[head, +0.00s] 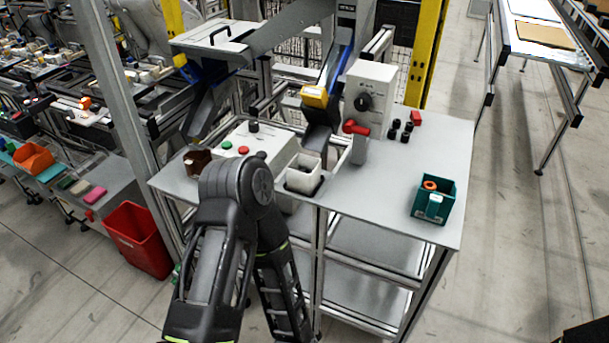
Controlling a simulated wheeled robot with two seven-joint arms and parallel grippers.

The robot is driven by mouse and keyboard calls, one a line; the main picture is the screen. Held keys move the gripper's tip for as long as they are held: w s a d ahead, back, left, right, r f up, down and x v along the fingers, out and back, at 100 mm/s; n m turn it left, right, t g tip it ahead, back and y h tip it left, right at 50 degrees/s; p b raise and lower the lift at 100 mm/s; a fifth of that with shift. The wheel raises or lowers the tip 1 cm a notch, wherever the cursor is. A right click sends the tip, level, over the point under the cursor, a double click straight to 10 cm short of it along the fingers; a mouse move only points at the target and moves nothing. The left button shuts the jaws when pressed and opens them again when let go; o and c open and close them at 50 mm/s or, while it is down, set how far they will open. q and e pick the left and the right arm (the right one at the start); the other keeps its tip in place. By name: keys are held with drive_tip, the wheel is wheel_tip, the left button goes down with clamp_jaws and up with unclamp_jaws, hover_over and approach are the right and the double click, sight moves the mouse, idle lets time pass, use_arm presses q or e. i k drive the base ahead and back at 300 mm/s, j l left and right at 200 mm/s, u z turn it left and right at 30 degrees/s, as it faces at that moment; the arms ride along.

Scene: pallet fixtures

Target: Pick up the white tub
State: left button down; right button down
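The white tub (291,181) stands upright on the grey table, near its front edge and left of the middle. Its top is open and something dark shows inside. One of my arms rises from the bottom of the picture and bends at a dark joint just left of the tub, hiding part of the table there. Neither of my grippers can be seen in the head view, so their distance from the tub cannot be told.
A green bin (429,207) holding an orange ring is at right. A button box (241,142) and brown container (195,162) are left. The table's right-middle is clear.

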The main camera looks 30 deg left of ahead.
sight(298, 181)
drive_tip(key=j+u, duration=0.1)
drive_tip(key=u, duration=0.3)
drive_tip(key=i+j+u, duration=0.1)
drive_tip(key=u, duration=0.25)
drive_tip(key=i+u, duration=0.1)
drive_tip(key=u, duration=0.3)
drive_tip(key=i+j+u, duration=0.1)
drive_tip(key=u, duration=0.3)
